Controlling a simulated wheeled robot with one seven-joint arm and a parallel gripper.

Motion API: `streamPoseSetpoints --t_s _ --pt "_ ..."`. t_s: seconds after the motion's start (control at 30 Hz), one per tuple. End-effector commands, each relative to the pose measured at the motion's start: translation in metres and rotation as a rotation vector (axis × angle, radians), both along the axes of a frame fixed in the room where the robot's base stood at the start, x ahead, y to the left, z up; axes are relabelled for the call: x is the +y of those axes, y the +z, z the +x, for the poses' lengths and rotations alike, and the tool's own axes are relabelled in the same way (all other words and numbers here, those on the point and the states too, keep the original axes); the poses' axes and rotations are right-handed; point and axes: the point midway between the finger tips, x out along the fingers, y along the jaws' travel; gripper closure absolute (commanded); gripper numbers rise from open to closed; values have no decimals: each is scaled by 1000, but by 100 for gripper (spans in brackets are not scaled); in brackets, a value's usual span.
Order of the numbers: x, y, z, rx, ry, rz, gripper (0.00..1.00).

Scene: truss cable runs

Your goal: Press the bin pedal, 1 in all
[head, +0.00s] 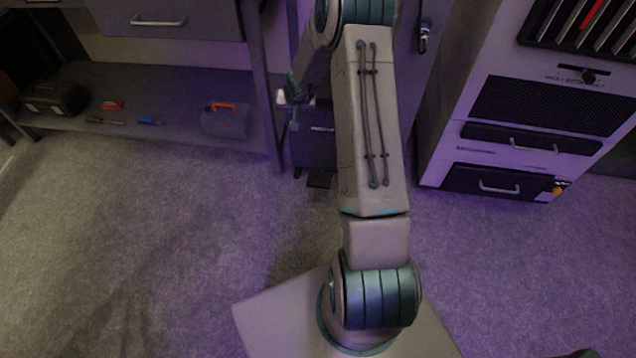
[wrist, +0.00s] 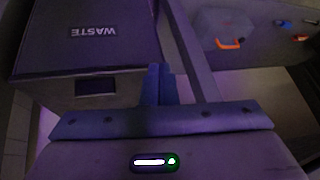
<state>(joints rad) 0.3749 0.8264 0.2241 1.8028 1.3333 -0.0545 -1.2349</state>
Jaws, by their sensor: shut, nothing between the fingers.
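The dark waste bin (head: 312,150) stands on the carpet beside the shelf bench, partly hidden behind my arm. Its WASTE label reads upside down on the bin (wrist: 92,45) in the wrist view. The bin pedal (head: 319,181) is a small dark plate low at the bin's front; in the wrist view the pedal (wrist: 96,87) is a dark rectangle. My gripper (head: 294,124) points down in front of the bin, above the pedal and to its left. In the wrist view my gripper (wrist: 160,70) is shut and empty, right of the pedal with a gap between them.
A bench leg (head: 262,90) stands close left of my gripper. The lower shelf (head: 170,105) holds a grey box with an orange handle (head: 225,120) and small tools. A white cabinet (head: 520,130) stands at right. The carpet in front is clear.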

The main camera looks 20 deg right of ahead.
Motion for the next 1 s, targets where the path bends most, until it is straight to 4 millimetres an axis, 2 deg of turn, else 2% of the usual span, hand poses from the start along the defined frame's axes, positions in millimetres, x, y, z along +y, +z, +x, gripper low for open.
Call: streamPoseSetpoints --t_s 0.03,0.1,0.2,0.3,0.4,0.53,0.87,1.0 --pt "-13 -50 -3 34 -41 -6 100" --pt "-27 -96 -8 80 -90 -20 100" --pt "-43 -154 -21 149 -151 -33 100" --pt "-53 -196 -34 210 -195 -40 100" --pt "-59 -224 -45 255 -222 -43 100" --pt "-62 -238 -51 282 -238 -45 100" --pt "-62 -238 -52 285 -239 -45 100" --pt "-63 -247 -51 285 -239 -45 100"
